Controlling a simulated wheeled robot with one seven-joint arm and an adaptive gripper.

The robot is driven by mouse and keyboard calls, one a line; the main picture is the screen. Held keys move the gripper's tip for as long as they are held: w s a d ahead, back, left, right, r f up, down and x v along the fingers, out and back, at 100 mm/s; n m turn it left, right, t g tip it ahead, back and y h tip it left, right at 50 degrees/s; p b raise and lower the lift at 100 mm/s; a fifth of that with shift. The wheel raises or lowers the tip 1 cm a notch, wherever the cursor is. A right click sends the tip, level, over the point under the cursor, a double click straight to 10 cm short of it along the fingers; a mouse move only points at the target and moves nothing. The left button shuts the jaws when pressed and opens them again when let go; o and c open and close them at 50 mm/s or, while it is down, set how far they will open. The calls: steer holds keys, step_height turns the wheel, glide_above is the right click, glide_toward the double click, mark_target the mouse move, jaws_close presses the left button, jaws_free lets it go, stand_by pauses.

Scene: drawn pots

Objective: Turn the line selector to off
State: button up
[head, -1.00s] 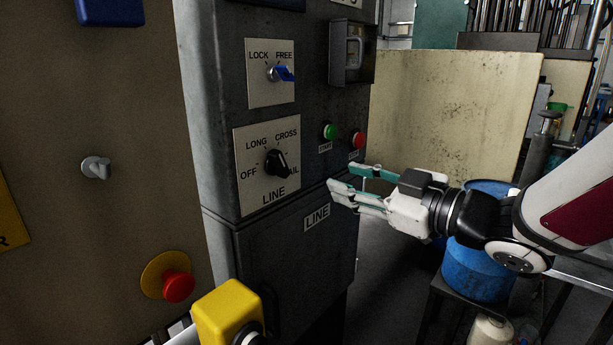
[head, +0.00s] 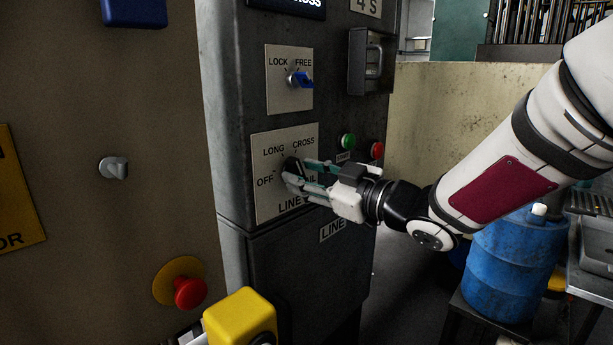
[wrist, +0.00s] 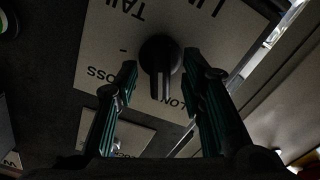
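The line selector is a black knob (head: 290,164) on a pale plate (head: 263,203) marked OFF, LONG, CROSS and TAIL, with LINE below. My gripper (head: 297,172) is at the plate, partly covering the knob and the TAIL mark. In the wrist view the knob (wrist: 159,52) shows between my two green-padded fingers, which are open on either side of it. Gaps show between the fingers and the knob, so they do not appear to grip it. The plate (wrist: 225,45) appears upside down there.
A blue-handled LOCK/FREE switch (head: 301,79) is above the selector. Green (head: 348,140) and red (head: 377,149) buttons sit to the right, close to my gripper. A red mushroom button (head: 190,292) and a yellow box (head: 240,318) are at lower left. A blue barrel (head: 515,262) stands right.

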steer(key=shift+w+a, duration=0.35)
steer(key=shift+a, duration=0.15)
jaws_close()
steer(key=shift+n+b, duration=0.4)
steer(key=shift+b, duration=0.1)
steer(key=n+b, duration=0.9)
steer(key=b, duration=0.1)
steer(key=shift+s+a+f, duration=0.1)
steer(key=shift+f, duration=0.15)
